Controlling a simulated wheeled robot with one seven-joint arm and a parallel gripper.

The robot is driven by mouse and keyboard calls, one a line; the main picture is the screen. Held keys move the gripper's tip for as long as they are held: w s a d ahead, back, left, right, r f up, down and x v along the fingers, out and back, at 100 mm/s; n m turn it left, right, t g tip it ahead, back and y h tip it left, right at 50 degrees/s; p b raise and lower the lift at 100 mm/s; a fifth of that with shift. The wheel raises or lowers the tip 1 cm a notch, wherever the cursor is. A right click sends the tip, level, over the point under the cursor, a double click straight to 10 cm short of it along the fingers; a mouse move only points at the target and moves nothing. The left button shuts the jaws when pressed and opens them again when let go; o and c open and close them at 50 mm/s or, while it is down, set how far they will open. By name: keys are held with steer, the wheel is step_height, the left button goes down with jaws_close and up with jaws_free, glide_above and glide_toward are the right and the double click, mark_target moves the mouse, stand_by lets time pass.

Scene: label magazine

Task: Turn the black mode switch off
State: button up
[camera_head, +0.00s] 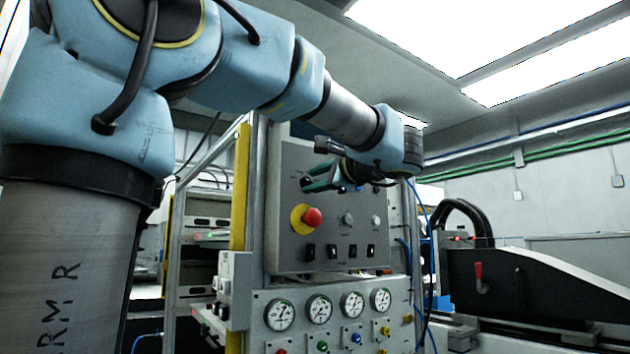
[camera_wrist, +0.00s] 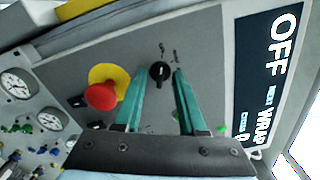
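The black mode switch (camera_wrist: 160,73) is a round knob with a pale pointer line on the grey control panel (camera_wrist: 100,50). It has small markings beside it, too small to read. In the wrist view, my gripper (camera_wrist: 161,75) is open, with its two teal fingers apart and their tips on either side of the knob. I cannot tell whether they touch it. In the head view, my gripper (camera_head: 322,179) is in front of the panel's upper part and hides the knob's surroundings.
A red mushroom button (camera_wrist: 101,96) on a yellow disc sits left of my fingers in the wrist view. Several black rocker switches (camera_head: 332,251) line the panel's lower part. Below are gauges (camera_head: 319,309) and coloured knobs. A black machine cover (camera_head: 530,285) stands at the right.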

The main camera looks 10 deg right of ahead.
steer(key=v, duration=1)
steer(key=shift+s+d, duration=0.2)
steer(key=shift+s, duration=0.15)
steer(key=w+a+f+g+h, duration=0.1)
steer(key=w+a+f+g, duration=0.15)
steer(key=f, duration=0.65)
steer(key=w+a+f+n+g, duration=0.1)
steer(key=w+a+f+g, duration=0.2)
steer(key=f, duration=0.6)
steer(key=w+a+f+g+h, duration=0.1)
steer(key=a+f+g, duration=0.25)
steer(key=f, duration=0.55)
steer(key=s+a+f+n+g+h, duration=0.25)
steer(key=a+f+n, duration=0.2)
steer(key=f, duration=0.35)
steer(key=s+a+f+n+g+h, duration=0.1)
steer(key=s+a+f+n+g, duration=0.15)
steer(key=s+f+n, duration=0.4)
steer(key=s+a+f+n+g+h, duration=0.1)
steer(key=a+f+n+h, duration=0.3)
steer(key=f, duration=0.6)
step_height(320, 180, up, 20)
steer(key=a+y+p, duration=0.1)
steer(key=p, duration=1.8)
steer(key=shift+a+y+p, duration=0.2)
steer(key=shift+y+p, duration=0.15)
steer(key=shift+p, duration=0.05)
